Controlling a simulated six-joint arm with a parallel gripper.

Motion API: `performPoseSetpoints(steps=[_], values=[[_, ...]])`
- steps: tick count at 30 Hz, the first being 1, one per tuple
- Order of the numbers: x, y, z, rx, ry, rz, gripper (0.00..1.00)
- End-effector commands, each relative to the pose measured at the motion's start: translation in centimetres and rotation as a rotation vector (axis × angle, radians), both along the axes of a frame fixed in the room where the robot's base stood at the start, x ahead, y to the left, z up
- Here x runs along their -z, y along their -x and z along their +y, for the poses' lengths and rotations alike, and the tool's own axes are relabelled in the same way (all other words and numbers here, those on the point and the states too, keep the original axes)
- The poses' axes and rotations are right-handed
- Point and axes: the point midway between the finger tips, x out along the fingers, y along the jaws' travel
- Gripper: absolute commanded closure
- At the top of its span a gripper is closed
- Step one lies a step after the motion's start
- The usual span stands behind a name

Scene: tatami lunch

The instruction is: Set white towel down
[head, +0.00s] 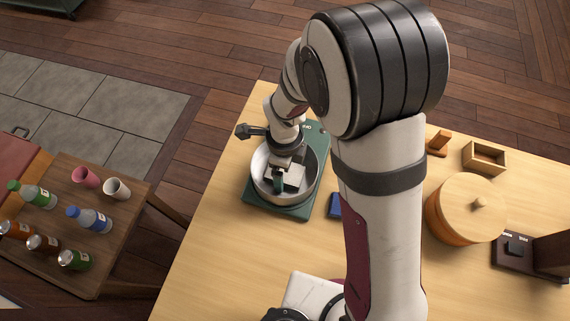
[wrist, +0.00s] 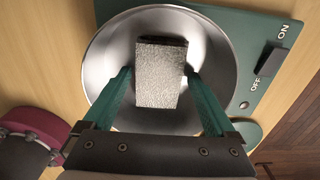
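The white towel (wrist: 161,75) is a pale, textured rectangular block with a dark far end. In the wrist view it lies between the two teal fingers of my gripper (wrist: 159,74), whose tips meet its two long sides. My gripper (head: 284,184) is low over the round metal pan (head: 257,190), and the towel (head: 295,178) shows beside a finger, partly covered. The towel is inside the pan's outline (wrist: 110,55). I cannot tell whether its underside touches the pan.
The pan sits on a green base (head: 300,211) with an ON/OFF switch (wrist: 271,62). A blue object (head: 334,205), a round lidded wooden tub (head: 463,213) and a small wooden box (head: 485,157) are to the right. Left tabletop (head: 205,265) is clear.

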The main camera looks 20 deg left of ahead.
Motion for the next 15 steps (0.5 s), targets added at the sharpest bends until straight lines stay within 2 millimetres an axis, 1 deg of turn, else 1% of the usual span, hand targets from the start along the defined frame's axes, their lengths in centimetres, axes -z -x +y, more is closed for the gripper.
performPoseSetpoints(steps=[7,10,13,15], values=[[0.0,0.0,0.0,0.0,0.0,0.0,0.0],[-0.6,0.0,0.0,-0.001,-0.001,-0.002,0.0],[-2.3,-0.1,0.1,-0.001,-0.002,-0.004,0.0],[-4.1,-0.1,0.1,0.0,-0.004,-0.006,0.0]])
